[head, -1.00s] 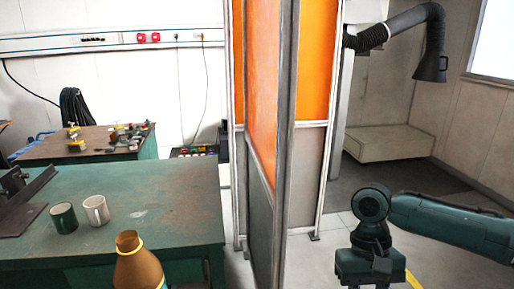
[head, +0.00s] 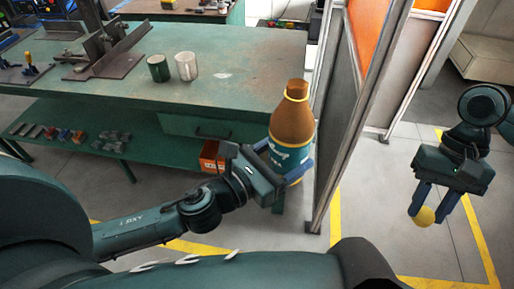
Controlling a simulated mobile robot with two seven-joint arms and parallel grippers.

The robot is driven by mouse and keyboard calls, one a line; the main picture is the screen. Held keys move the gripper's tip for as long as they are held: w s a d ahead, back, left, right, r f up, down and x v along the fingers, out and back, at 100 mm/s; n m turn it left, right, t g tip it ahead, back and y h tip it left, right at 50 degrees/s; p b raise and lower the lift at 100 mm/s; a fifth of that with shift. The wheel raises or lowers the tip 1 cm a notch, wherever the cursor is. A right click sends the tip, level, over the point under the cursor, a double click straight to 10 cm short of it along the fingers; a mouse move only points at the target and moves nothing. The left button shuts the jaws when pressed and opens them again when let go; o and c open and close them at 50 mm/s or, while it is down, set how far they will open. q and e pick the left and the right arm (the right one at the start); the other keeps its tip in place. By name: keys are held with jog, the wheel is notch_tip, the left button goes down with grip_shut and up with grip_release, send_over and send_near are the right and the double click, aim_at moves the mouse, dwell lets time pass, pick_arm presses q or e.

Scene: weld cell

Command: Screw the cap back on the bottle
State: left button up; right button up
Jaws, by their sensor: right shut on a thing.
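The bottle (head: 292,124) is brown-orange with a yellow ring at its neck and a teal label low on its body. It stands nearly upright in the air, its top bare of the yellow cap. My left gripper (head: 290,178) is shut on the bottle's lower part, with blue fingers on either side. My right gripper (head: 429,207) points down at the right, well apart from the bottle and lower in the picture. It is shut on a round yellow cap (head: 425,216) between its blue fingertips. The cap's underside is hidden.
A green workbench (head: 240,95) at the back left bears a green mug (head: 157,68), a white mug (head: 187,66) and a metal fixture (head: 105,55). Its lower shelf holds small parts and an orange box (head: 211,157). A framed partition (head: 350,100) stands just right of the bottle.

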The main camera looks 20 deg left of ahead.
aim_at(302, 156)
pick_arm(q)
jog(key=shift+w+d+r+m+g+h, duration=0.15)
jog(key=shift+d+m+g+h, duration=0.3)
jog(key=shift+d, duration=0.35)
jog(key=shift+w+d+m+g+h, duration=0.1)
jog(key=shift+d+m+g+h, duration=0.2)
jog(key=shift+d+h, duration=0.35)
pick_arm(e)
jog(key=w+a+r+m+t+y, duration=0.2)
jog(key=a+r+m, duration=0.9)
jog(key=a+r, duration=1.2)
notch_tip(302, 156, up, 4)
jog(key=shift+w+a+f+y, duration=0.25)
jog(key=shift+w+y, duration=0.35)
jog(key=shift+y, duration=0.3)
jog(key=shift+f, duration=0.1)
notch_tip(302, 156, down, 4)
jog(key=shift+r, duration=0.1)
